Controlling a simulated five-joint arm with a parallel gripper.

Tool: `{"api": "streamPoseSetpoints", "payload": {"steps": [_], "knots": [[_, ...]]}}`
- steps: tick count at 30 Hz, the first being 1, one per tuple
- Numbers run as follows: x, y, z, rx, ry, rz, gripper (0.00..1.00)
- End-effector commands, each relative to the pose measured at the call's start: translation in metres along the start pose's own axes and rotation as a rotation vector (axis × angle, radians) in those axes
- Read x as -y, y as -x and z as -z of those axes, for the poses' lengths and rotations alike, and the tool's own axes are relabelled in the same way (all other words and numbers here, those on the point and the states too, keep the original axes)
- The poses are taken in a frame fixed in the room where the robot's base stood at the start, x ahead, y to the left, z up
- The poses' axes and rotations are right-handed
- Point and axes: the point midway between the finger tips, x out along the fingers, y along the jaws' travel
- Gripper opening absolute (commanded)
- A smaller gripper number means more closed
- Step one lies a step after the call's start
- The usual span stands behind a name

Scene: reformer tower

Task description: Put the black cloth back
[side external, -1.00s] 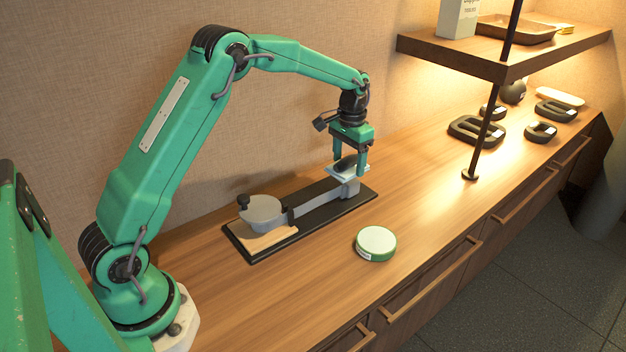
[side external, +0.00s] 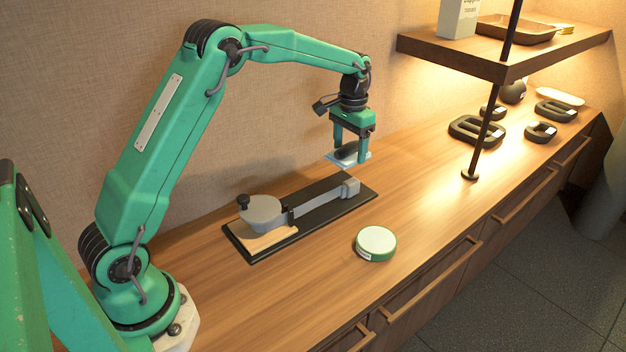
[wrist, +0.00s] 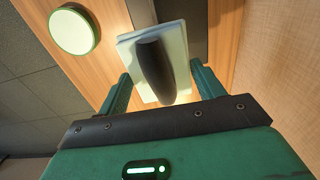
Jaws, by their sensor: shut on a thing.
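My gripper (side external: 349,150) is shut on a pale, flat square pad with a dark, rounded grip on top. The pad (side external: 334,157) hangs above the far end of a black-based fixture (side external: 243,252), apart from it. In the wrist view the pad (wrist: 176,44) and its dark grip (wrist: 154,66) sit between my two fingers. I cannot pick out a plain black cloth; whether the dark part is cloth is unclear. The fixture carries a grey round piece (side external: 262,212), a metal bar (side external: 318,202) and a small grey end block (side external: 350,187).
A round green tin with a pale lid (side external: 376,243) stands in front of the fixture. Several black rings and handles (side external: 478,130) lie at the back right, past a thin dark post (side external: 486,135). A wooden shelf (side external: 505,66) overhangs that area. The front counter is mostly clear.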

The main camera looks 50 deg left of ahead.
Motion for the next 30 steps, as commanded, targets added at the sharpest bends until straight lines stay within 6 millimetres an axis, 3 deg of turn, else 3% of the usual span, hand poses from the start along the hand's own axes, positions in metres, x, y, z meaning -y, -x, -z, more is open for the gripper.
{"api": "streamPoseSetpoints", "payload": {"steps": [8, 14, 20, 30], "knots": [[-0.013, 0.002, -0.004, 0.0, -0.002, 0.0, 0.46], [-0.051, 0.005, -0.02, 0.0, -0.005, 0.0, 0.46], [-0.106, 0.008, -0.053, 0.001, -0.007, 0.0, 0.46], [-0.187, 0.008, -0.133, 0.001, -0.008, 0.0, 0.46]]}}
